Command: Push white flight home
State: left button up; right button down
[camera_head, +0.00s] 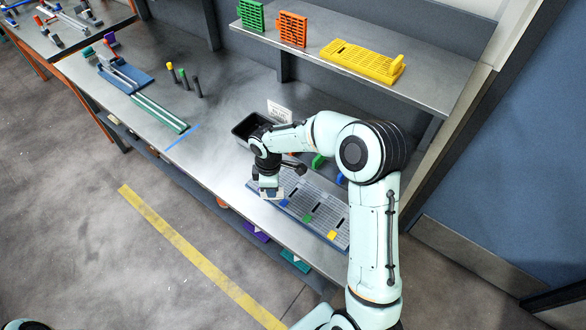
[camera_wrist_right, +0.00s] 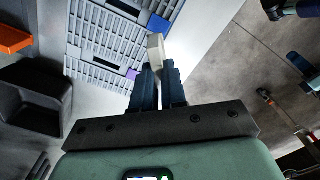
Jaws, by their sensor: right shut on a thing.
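The grey slotted conveyor frame (camera_head: 318,214) lies on the bench, with blue, green and yellow marks along its near edge. It also shows in the right wrist view (camera_wrist_right: 112,38), where a blue and a purple mark are visible. My right gripper (camera_head: 270,190) is over the frame's left end. In the right wrist view its fingers (camera_wrist_right: 166,82) are shut on the white flight (camera_wrist_right: 155,46), a small pale block that sticks out past the fingertips beside the frame's marked edge. I cannot tell whether the flight is in a slot. My left gripper is not in view.
A black bin (camera_head: 243,130) stands left of the frame, partly behind my right arm. Green (camera_head: 318,160) and blue (camera_head: 341,179) pieces show behind the arm. A shelf above carries green, orange and yellow (camera_head: 362,61) slotted parts.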

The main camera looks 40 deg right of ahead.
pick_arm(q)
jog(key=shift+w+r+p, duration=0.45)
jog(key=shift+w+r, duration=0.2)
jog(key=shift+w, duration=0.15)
pick_arm(e)
jog(key=s+d+r+n, duration=0.1)
jog(key=d+r+n, duration=0.2)
jog(key=d+n, duration=0.4)
jog(key=shift+d+r+n, duration=0.2)
jog(key=shift+r+n, duration=0.05)
jog(key=shift+n, duration=1.45)
jog(key=shift+s+f+b, duration=0.15)
jog(key=shift+f+b, duration=0.55)
jog(key=shift+f, duration=1.6)
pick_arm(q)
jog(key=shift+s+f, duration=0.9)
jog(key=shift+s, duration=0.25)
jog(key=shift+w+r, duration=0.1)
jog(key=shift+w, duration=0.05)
pick_arm(e)
jog(key=shift+w, duration=0.2)
jog(key=shift+s, duration=0.1)
